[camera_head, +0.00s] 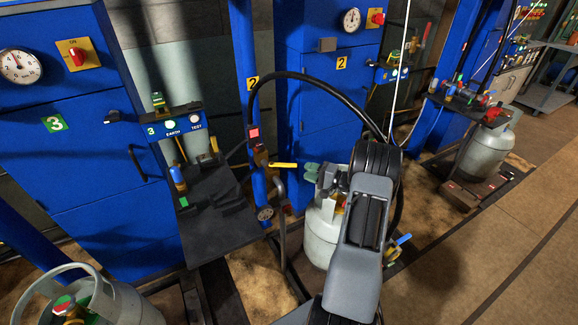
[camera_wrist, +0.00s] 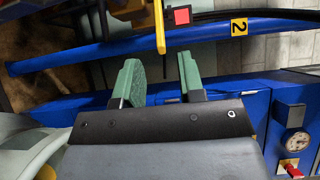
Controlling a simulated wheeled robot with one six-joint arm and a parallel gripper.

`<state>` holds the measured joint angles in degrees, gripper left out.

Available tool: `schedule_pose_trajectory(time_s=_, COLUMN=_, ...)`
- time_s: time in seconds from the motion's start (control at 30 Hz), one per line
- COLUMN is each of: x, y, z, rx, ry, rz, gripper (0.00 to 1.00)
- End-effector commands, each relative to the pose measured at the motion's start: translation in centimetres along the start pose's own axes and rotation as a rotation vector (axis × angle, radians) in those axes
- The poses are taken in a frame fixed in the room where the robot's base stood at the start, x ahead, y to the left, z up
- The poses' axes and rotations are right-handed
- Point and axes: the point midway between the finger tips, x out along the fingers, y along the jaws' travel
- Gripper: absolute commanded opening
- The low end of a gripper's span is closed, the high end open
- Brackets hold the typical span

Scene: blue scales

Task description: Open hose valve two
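Hose valve two has a yellow lever (camera_head: 283,165) that sticks out sideways to the right from the blue post marked 2 (camera_head: 248,110). In the wrist view the yellow lever (camera_wrist: 160,30) points toward my gripper, its end just ahead of the gap between the fingers. My gripper (camera_head: 312,172) has green fingertips and is to the right of the lever's end, apart from it. In the wrist view my gripper (camera_wrist: 161,76) is open, with nothing between its fingers. The valve body is partly hidden in the head view.
A black hose (camera_head: 325,83) arches from the post over my gripper. A grey gas cylinder (camera_head: 320,232) stands below my gripper. Blue cabinet two (camera_head: 312,100) is behind it. A black scale platform (camera_head: 220,240) of station three is at left.

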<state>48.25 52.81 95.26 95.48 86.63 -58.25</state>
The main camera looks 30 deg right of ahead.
Motion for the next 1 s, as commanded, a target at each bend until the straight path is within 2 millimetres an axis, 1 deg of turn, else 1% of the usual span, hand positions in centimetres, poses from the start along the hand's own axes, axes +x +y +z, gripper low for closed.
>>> schedule_pose_trajectory(time_s=0.03, x=1.2, y=0.0, z=0.1, rx=0.000, ry=-0.003, rz=0.001, gripper=0.36)
schedule_pose_trajectory(time_s=0.2, x=4.3, y=0.1, z=0.0, rx=0.000, ry=-0.002, rz=0.001, gripper=0.36)
schedule_pose_trajectory(time_s=0.4, x=6.9, y=0.0, z=0.0, rx=0.000, ry=0.000, rz=0.000, gripper=0.36)
schedule_pose_trajectory(time_s=0.63, x=8.4, y=0.0, z=0.0, rx=0.000, ry=0.002, rz=0.000, gripper=0.36)
schedule_pose_trajectory(time_s=0.97, x=8.6, y=0.0, z=-0.1, rx=0.000, ry=0.003, rz=0.001, gripper=0.36)
schedule_pose_trajectory(time_s=1.0, x=8.6, y=0.0, z=0.0, rx=0.000, ry=0.003, rz=0.001, gripper=0.33)
